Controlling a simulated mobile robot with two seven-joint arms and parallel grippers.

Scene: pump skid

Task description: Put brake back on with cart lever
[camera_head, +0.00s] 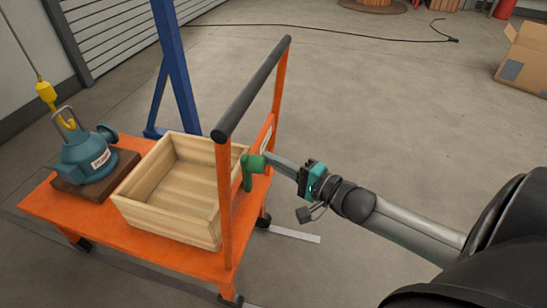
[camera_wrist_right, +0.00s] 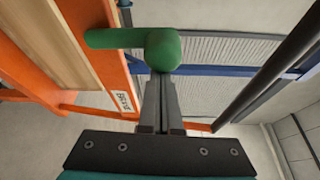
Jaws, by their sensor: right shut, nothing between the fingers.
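The orange cart (camera_head: 60,212) stands at the left with a black push handle (camera_head: 252,88) on orange posts. The green brake lever (camera_head: 250,170) is on the cart's handle end, beside the wooden crate. My right gripper (camera_head: 268,157) is shut, with its fingertips at the lever's round green knob. In the right wrist view the green lever (camera_wrist_right: 115,38) points left from the knob, and my shut fingers (camera_wrist_right: 160,85) end just at or under the knob. I cannot tell whether they touch. My left gripper is not in view.
An open wooden crate (camera_head: 185,200) and a teal pump (camera_head: 85,155) on a brown base stand on the cart. A yellow hook (camera_head: 46,92) hangs at the pump. A blue frame post (camera_head: 172,70) stands behind. A cardboard box (camera_head: 525,60) is at the right; the floor between is mostly clear.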

